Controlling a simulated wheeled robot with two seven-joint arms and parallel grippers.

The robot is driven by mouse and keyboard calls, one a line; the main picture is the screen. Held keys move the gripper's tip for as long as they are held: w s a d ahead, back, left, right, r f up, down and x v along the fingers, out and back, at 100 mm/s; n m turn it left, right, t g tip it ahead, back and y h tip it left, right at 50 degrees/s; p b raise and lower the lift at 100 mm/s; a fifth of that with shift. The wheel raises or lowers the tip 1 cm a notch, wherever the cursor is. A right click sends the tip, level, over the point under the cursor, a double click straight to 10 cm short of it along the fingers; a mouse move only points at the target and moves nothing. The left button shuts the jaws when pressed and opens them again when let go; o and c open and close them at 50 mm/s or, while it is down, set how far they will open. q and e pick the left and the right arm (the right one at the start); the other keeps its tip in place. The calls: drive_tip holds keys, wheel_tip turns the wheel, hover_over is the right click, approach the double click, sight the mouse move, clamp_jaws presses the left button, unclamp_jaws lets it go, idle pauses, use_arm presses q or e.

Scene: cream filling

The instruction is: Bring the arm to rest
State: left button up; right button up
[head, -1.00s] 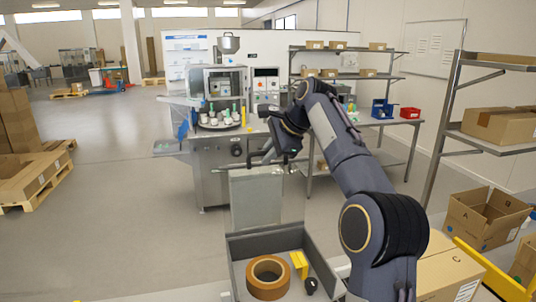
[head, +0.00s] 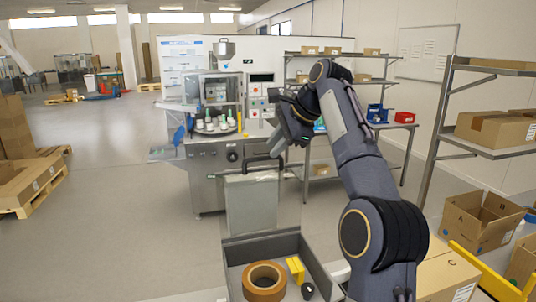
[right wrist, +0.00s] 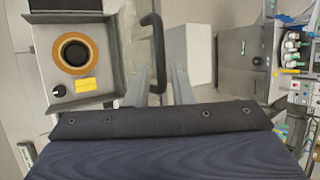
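My right gripper (head: 281,139) hangs in front of the filling machine, above and near the dark handle (head: 250,163) of the grey cart. In the right wrist view my right gripper (right wrist: 160,82) shows two pale fingers set apart, with nothing held between them. The dark handle (right wrist: 157,48) lies between them in that picture; I cannot tell the exact distance. My left gripper is in neither view.
The cart's grey tray (head: 232,262) holds a tape roll (head: 264,281), a yellow piece (head: 295,269) and a dark knob. The filling machine (head: 215,165) stands beyond. Shelves (head: 490,145) and open boxes (head: 480,220) stand right.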

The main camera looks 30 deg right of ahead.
drive_tip(key=shift+v, duration=0.85)
